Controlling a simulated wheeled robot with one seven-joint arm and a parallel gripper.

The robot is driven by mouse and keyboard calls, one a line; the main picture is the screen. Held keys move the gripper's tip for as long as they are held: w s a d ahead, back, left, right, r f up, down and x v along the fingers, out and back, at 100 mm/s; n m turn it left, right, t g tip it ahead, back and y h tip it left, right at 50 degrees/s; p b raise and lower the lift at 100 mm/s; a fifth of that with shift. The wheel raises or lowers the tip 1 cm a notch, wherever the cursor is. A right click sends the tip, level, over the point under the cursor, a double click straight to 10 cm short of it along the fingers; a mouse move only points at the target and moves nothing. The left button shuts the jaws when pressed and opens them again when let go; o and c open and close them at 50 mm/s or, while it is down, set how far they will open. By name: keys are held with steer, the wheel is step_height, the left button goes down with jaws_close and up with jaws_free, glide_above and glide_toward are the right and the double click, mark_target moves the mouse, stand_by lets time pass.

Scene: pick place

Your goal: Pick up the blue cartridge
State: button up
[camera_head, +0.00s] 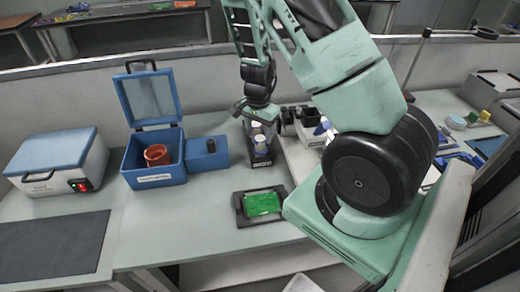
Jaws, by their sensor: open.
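My gripper (262,127) points down in the middle of the bench. It is small in the picture, and its jaws are open. Directly below it a small white and blue piece (261,152) stands upright in a dark holder (262,188). This piece may be the blue cartridge, but it is too small to be sure. The fingertips are close to the top of the piece; I cannot tell whether they touch it or reach around it.
A blue box with open lid (140,180) holds a red-brown ring (157,154). A blue block with black knob (207,155) stands beside it. A green board in a black tray (241,217) lies in front. A white case (80,155) and dark mat (50,245) are left.

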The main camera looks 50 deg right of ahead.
mark_target(260, 138)
steer(key=f, duration=0.5)
steer(key=shift+s+d+f, duration=0.1)
steer(key=shift+d, duration=0.2)
steer(key=c, duration=1)
